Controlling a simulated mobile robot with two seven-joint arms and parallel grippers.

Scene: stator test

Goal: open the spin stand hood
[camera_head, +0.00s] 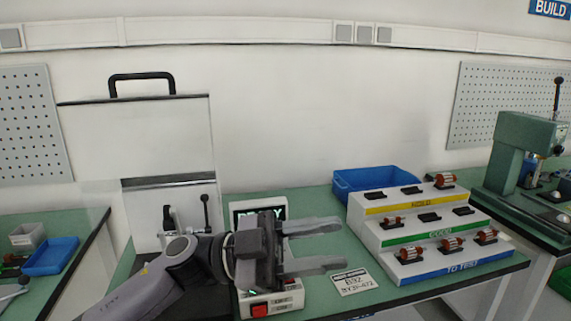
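The spin stand hood (140,140) is a clear panel with dark edges at the back left. It stands raised and upright, with its black handle (143,78) at the top. Below it the spin stand's clamp and lever (190,214) show uncovered, partly hidden by my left arm. My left gripper (328,245) reaches in from the lower left, in front of the stand and well below and right of the handle. Its two fingers point right, are spread apart and hold nothing. My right gripper is not in view.
A control box with a screen (258,208) and a red button (259,310) is partly behind my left gripper. To the right are a label plate (353,282), a stepped rack (430,263) with several rotors, a blue bin (376,179) and a green press (523,150).

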